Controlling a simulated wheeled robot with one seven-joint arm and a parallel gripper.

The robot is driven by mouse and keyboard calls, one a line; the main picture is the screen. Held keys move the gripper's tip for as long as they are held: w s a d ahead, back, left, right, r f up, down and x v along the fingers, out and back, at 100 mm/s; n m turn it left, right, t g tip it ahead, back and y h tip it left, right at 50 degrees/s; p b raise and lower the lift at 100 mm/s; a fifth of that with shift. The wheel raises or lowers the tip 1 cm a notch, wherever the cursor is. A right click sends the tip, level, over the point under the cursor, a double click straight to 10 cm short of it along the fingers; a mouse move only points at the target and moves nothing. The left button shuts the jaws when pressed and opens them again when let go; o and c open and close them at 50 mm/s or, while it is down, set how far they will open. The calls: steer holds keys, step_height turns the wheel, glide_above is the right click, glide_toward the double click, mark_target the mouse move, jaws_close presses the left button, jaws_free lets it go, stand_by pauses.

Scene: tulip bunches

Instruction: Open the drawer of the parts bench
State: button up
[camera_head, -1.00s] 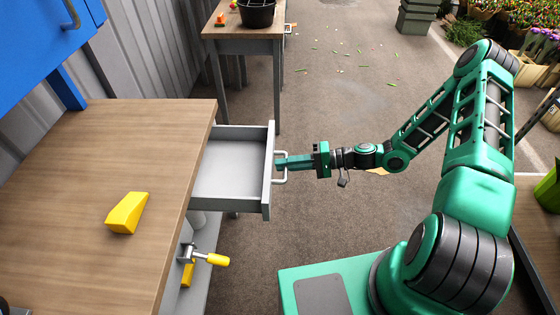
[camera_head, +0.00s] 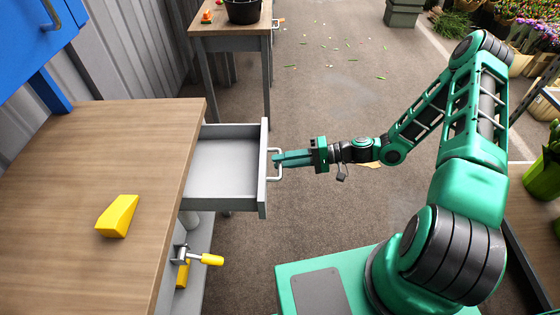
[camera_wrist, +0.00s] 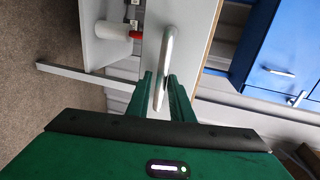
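The parts bench (camera_head: 150,140) has a wooden top and stands at the left of the head view. Its grey drawer (camera_head: 222,165) is pulled well out, and the inside I can see is empty. The drawer's metal handle (camera_head: 276,163) is on the front panel. My gripper (camera_head: 280,160) is at the handle from the right, with its green fingers on either side of the bar. In the wrist view, the handle (camera_wrist: 167,55) runs between the two fingers of my gripper (camera_wrist: 160,98).
A yellow wedge (camera_head: 118,216) lies on the bench top. A clamp with a yellow handle (camera_head: 211,259) sticks out below the top. A second table (camera_head: 228,28) stands behind. A blue cabinet (camera_head: 35,35) is at upper left.

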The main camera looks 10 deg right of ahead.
steer(key=v, duration=0.9)
steer(key=shift+d, duration=0.3)
steer(key=s+d+r+n+g+h, duration=0.1)
steer(key=s+d+r+g+h, duration=0.4)
steer(key=s+d+r+h, duration=0.55)
steer(key=s+d+r+m+t+h, duration=0.1)
steer(key=s+d+r+m+h, duration=0.1)
steer(key=s+d+r, duration=0.2)
steer(key=s+d+r+m+t+h, duration=0.1)
steer(key=s+d+r+m+h, duration=0.1)
steer(key=s+r, duration=0.9)
steer(key=shift+s+d+m+h, duration=0.35)
steer(key=shift+d+m, duration=0.25)
steer(key=shift+d, duration=0.45)
